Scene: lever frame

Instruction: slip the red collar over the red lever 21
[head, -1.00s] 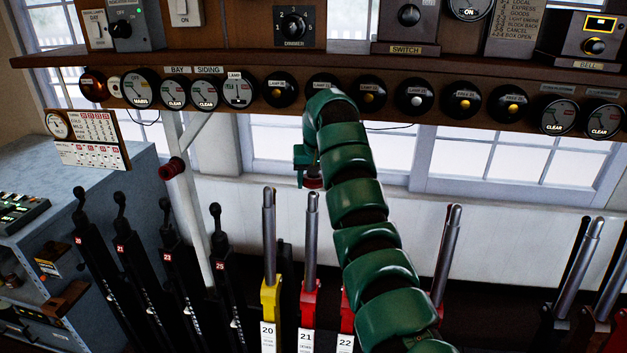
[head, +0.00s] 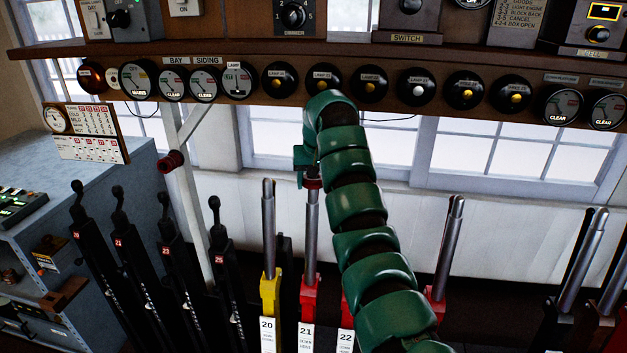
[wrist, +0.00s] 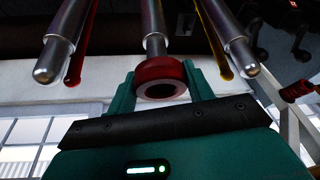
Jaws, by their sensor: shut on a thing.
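My gripper (head: 307,172) is shut on the red collar (head: 313,184), which also shows between the fingers in the wrist view (wrist: 147,72). The red lever 21 (head: 311,235) stands upright with a steel handle and a red base, left of my green arm. The collar is in line with the handle's top end, which is hidden at the collar. In the wrist view the handle (wrist: 153,20) runs straight to the collar's far side. The collar's opening faces the camera and looks dark grey; I cannot tell how far the tip is inside.
Yellow lever 20 (head: 269,225) stands close on the left. Lever 22 (head: 346,338) is mostly behind my arm. Black levers (head: 165,240) stand further left. A shelf with round instruments (head: 280,78) runs above. A red ring (head: 170,160) is on a white post.

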